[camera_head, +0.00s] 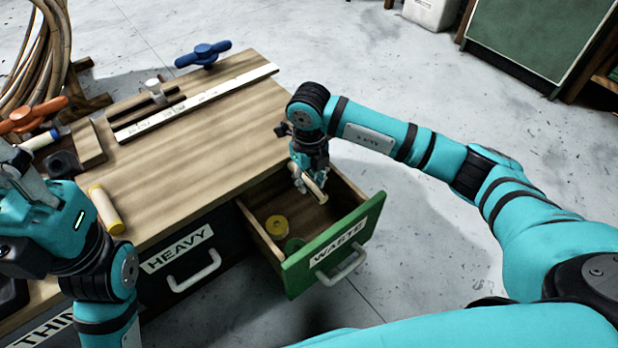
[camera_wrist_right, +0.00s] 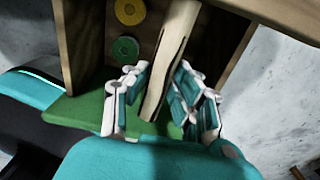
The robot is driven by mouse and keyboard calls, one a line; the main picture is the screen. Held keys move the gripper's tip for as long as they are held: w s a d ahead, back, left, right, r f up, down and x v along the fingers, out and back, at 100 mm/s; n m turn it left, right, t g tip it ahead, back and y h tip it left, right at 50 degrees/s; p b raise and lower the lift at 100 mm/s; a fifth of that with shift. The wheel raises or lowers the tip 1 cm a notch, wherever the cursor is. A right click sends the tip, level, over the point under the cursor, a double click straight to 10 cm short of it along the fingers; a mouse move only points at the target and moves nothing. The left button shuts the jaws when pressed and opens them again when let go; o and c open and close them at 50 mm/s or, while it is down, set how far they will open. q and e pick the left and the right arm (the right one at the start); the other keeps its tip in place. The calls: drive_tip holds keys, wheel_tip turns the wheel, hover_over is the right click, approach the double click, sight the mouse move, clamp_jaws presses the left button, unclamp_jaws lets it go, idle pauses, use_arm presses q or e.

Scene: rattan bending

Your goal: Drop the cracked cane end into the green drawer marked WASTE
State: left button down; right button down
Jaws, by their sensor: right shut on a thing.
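The green drawer marked WASTE (camera_head: 340,243) stands pulled open at the right end of the bench. My right gripper (camera_head: 308,182) is over the open drawer, shut on the cane end (camera_head: 315,188). In the right wrist view the pale cane end (camera_wrist_right: 170,62) has a dark crack line along it and sits between the fingers (camera_wrist_right: 160,100). A yellow roll (camera_head: 277,225) and a green roll (camera_head: 294,245) lie in the drawer. My left gripper (camera_head: 22,165) is at the left edge; its fingers are not clear enough to read.
The HEAVY drawer (camera_head: 180,262) is closed, left of the open one. Coiled rattan (camera_head: 40,60) stands at the far left. Floor right of the drawer is clear.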

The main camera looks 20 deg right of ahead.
sight(309, 180)
drive_tip(key=c, duration=1)
unclamp_jaws()
drive_tip(key=shift+r, duration=0.1)
wheel_tip(309, 180, up, 12)
